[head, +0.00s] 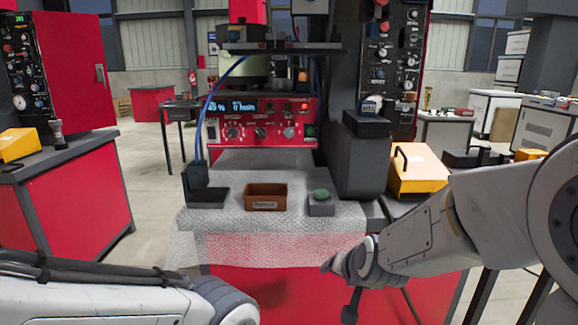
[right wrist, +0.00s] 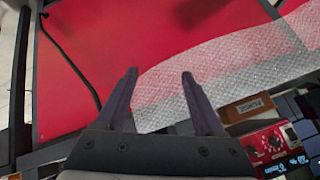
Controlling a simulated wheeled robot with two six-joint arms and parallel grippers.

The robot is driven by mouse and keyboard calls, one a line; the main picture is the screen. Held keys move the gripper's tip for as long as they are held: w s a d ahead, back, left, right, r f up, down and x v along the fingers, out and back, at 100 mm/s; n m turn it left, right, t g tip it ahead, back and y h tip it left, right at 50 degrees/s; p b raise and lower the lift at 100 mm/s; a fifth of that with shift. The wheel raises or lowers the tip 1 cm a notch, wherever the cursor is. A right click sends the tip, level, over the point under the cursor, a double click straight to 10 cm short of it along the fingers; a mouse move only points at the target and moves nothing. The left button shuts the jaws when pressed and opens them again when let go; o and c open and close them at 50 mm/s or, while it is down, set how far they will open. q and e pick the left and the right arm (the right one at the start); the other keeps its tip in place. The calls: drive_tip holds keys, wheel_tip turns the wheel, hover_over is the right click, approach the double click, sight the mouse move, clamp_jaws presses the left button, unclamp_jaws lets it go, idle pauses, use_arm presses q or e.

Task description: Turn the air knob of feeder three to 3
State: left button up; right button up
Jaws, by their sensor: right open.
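The feeder's red control panel (head: 262,122) stands behind the bench top, with a lit blue display and three round knobs in a row. The left knob (head: 232,132), middle knob (head: 261,133) and right knob (head: 289,132) show, but their labels and settings are too small to read. The panel also shows at the lower right of the right wrist view (right wrist: 272,147). My right gripper (right wrist: 160,75) is open and empty, in front of the red bench front and well short of the panel. My left arm enters at bottom left; its gripper is out of view.
On the bubble-wrap mat (head: 340,220) stand a dark tray (head: 208,197), a brown labelled box (head: 265,197) and a grey block with a green button (head: 320,203). A dark column rises right of the panel. A yellow case (head: 418,170) sits further right.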

drive_tip(key=s+d+f+n+g+h, duration=0.1)
drive_tip(key=s+d+f+n+g, duration=0.2)
drive_tip(key=s, duration=0.4)
drive_tip(key=s+d+f+n+g, duration=0.2)
drive_tip(key=s+d+f+g, duration=0.15)
drive_tip(key=s, duration=0.45)
drive_tip(key=s+a+r+n+g, duration=0.1)
drive_tip(key=s+a+r+n, duration=0.1)
drive_tip(key=s+a+n, duration=0.3)
drive_tip(key=s+a+r+n+g, duration=0.1)
drive_tip(key=s+a+r+n, duration=0.15)
drive_tip(key=s+a, duration=0.55)
wheel_tip(320, 180, up, 28)
drive_tip(key=p, duration=2.7)
drive_tip(key=shift+w+d+m+y+p, duration=0.2)
drive_tip(key=shift+m+y+p, duration=0.1)
drive_tip(key=shift+m+p, duration=0.1)
